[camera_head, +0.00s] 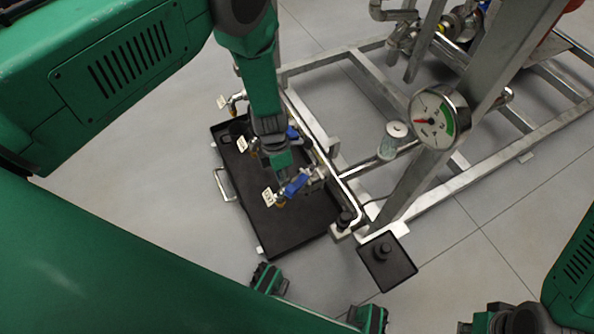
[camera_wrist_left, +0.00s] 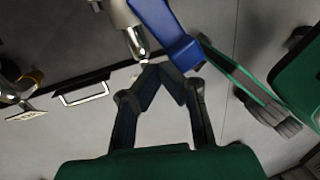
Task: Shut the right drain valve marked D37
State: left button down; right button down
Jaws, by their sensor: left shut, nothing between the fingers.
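The right drain valve has a blue lever (camera_head: 297,185) and a small white tag (camera_head: 268,196), too small to read. The lever lies roughly along the valve body. In the left wrist view the blue lever (camera_wrist_left: 166,32) runs nearly parallel to the metal valve body (camera_wrist_left: 130,30). My left gripper (camera_wrist_left: 160,72) is shut and empty, its fingertips together close to the lever's end; I cannot tell whether they touch. In the head view my left gripper (camera_head: 282,166) hangs just above this valve, its tips hard to make out.
Other valves with tags (camera_head: 242,144) stand to the left, partly behind my left arm. A black tray (camera_head: 285,235) with a metal handle (camera_head: 224,185) lies below. The steel skid frame (camera_head: 345,190) and a gauge (camera_head: 437,117) are to the right. Floor at left is clear.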

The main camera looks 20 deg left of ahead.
aim_at(295, 191)
pick_arm(q)
jog(key=shift+s+d, duration=0.1)
jog(key=shift+d, duration=0.05)
jog(key=shift+s+d, duration=0.25)
jog(key=shift+d, duration=0.25)
jog(key=shift+s+d, duration=0.25)
jog(key=shift+d, duration=0.2)
jog(key=shift+s+d, duration=0.25)
jog(key=shift+d, duration=0.8)
jog(key=shift+d, duration=1.15)
